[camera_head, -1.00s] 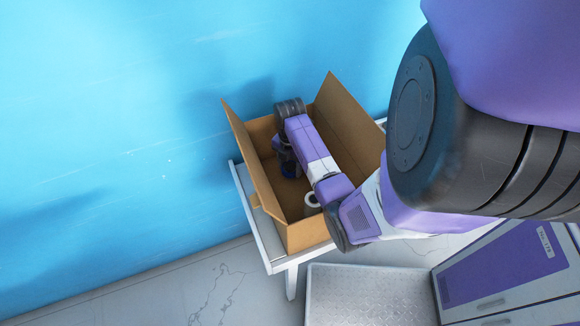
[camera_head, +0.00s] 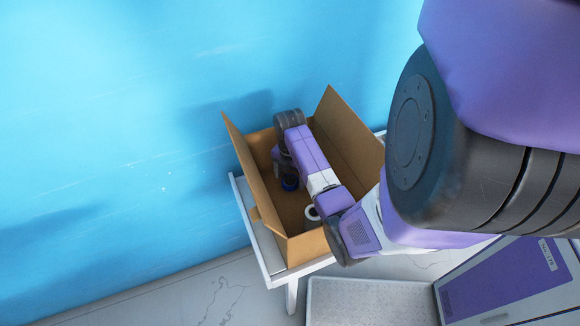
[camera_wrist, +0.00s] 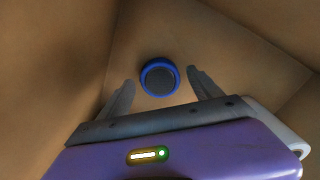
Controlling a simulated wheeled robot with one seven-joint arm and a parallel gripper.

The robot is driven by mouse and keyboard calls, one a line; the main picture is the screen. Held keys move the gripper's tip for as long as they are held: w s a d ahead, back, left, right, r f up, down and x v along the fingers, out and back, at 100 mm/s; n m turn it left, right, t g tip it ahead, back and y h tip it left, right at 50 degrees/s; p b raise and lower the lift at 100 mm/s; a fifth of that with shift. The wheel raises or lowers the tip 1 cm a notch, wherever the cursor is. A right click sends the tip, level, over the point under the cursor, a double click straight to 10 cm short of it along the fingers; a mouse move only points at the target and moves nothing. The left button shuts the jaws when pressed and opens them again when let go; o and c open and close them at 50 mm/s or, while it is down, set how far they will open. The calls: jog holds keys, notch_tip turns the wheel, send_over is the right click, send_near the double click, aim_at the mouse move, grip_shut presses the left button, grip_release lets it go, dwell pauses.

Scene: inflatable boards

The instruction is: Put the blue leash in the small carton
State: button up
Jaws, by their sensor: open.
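The small carton (camera_head: 262,205) is an open brown box with raised flaps on a white table. The blue leash shows in the wrist view as a round coil with a blue rim and dark middle (camera_wrist: 160,78), lying on the carton's floor. It is partly visible in the head view (camera_head: 289,184) below my wrist. My gripper (camera_wrist: 160,82) reaches down inside the carton. Its two fingers are apart, with the leash between and slightly beyond their tips, apparently not touching it.
A white roll-like object (camera_head: 312,212) is in the carton near its front end, close to my arm. The white table (camera_head: 246,218) stands against a blue wall. The carton's walls and upright flaps surround my gripper closely.

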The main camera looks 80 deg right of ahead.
aim_at(290, 179)
notch_tip(290, 179, up, 11)
dwell(0.3)
jog(key=shift+f, duration=0.1)
dwell(0.4)
